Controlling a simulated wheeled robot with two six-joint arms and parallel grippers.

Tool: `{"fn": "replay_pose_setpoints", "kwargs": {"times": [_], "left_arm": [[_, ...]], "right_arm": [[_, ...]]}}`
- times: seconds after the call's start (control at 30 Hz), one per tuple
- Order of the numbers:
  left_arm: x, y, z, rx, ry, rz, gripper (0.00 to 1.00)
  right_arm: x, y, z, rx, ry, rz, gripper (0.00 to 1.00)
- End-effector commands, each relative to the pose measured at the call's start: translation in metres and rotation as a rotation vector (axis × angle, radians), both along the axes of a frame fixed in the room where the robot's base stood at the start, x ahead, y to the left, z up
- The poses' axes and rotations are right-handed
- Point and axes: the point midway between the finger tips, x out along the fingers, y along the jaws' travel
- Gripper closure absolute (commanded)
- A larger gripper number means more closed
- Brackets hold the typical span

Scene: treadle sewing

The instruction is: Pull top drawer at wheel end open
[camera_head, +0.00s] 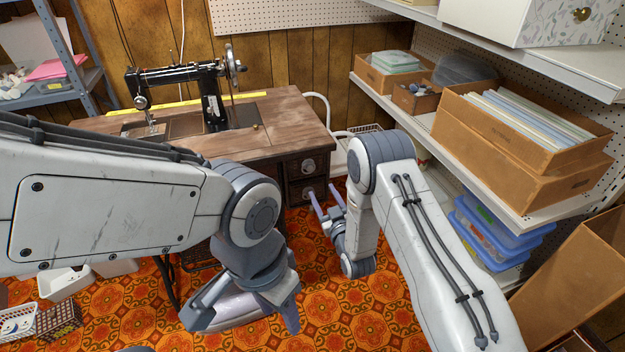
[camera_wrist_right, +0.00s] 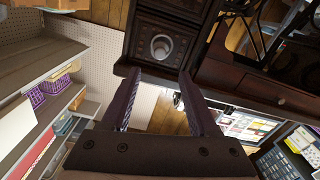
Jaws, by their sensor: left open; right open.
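The sewing table (camera_head: 270,115) stands at the back, with a black sewing machine (camera_head: 185,85) on it and the handwheel at its right end. The right wrist view shows a drawer knob (camera_wrist_right: 161,46) beyond and between the open fingers (camera_wrist_right: 160,95). My left gripper (camera_head: 245,312) is open and empty over the carpet.
Shelves with cardboard boxes (camera_head: 480,130) and blue bins (camera_head: 495,235) line the right side, close to my right arm. White baskets (camera_head: 65,282) stand on the floor at left. Patterned carpet (camera_head: 330,310) is clear below the grippers.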

Motion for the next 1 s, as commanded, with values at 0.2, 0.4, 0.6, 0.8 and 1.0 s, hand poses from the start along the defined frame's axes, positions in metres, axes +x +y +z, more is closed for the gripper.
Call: {"fn": "replay_pose_setpoints", "kwargs": {"times": [0.2,0.4,0.6,0.8,1.0], "left_arm": [[0.000,0.000,-0.004,0.000,0.000,0.000,0.50],[0.000,0.000,-0.009,0.000,0.000,0.000,0.50],[0.000,0.000,-0.011,0.000,0.000,0.000,0.50],[0.000,0.000,-0.011,0.000,0.000,0.000,0.50],[0.000,0.000,-0.011,0.000,0.000,0.000,0.50]], "right_arm": [[0.035,0.012,0.001,0.002,-0.005,0.001,0.39],[0.069,0.023,0.001,0.002,-0.002,0.001,0.39],[0.089,0.030,0.001,0.001,0.000,0.001,0.39],[0.094,0.031,0.001,0.000,0.002,0.001,0.39],[0.093,0.031,0.001,0.000,0.002,0.001,0.58]]}}
